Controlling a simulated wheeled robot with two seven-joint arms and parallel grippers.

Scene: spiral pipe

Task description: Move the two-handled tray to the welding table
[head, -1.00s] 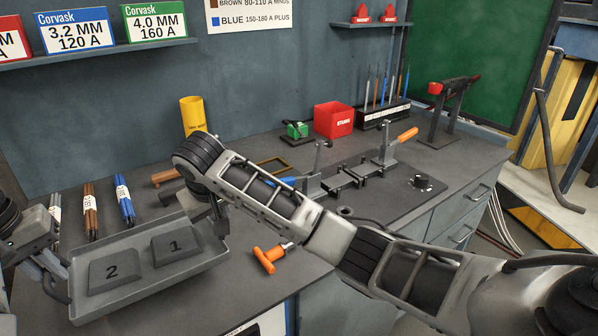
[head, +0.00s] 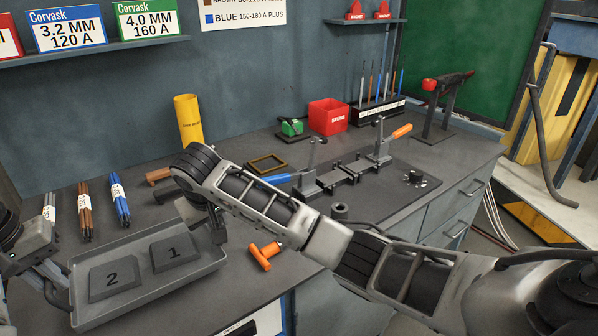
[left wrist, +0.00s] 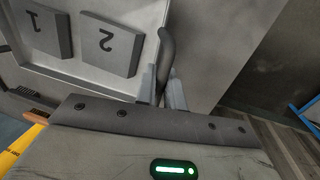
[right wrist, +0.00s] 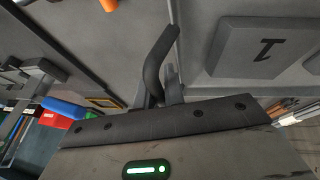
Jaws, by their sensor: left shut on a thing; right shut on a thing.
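The two-handled tray (head: 150,292) is a shallow grey metal tray at the lower left of the head view. It holds two dark plates marked 2 (head: 112,277) and 1 (head: 174,251). My left gripper (head: 52,290) is shut on its left handle, which shows in the left wrist view (left wrist: 166,55). My right gripper (head: 214,228) is shut on the other handle, seen in the right wrist view (right wrist: 156,62). The tray appears level, over the left part of a dark-grey worktop (head: 240,285). I cannot tell whether it touches the worktop.
Blue rods (head: 120,203) and brown rods (head: 86,212) lie behind the tray. An orange-handled tool (head: 263,255) lies to its right. A yellow cylinder (head: 188,120), a clamp fixture (head: 345,172) and a red box (head: 328,117) stand farther back. Some worktop in front of the orange tool is clear.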

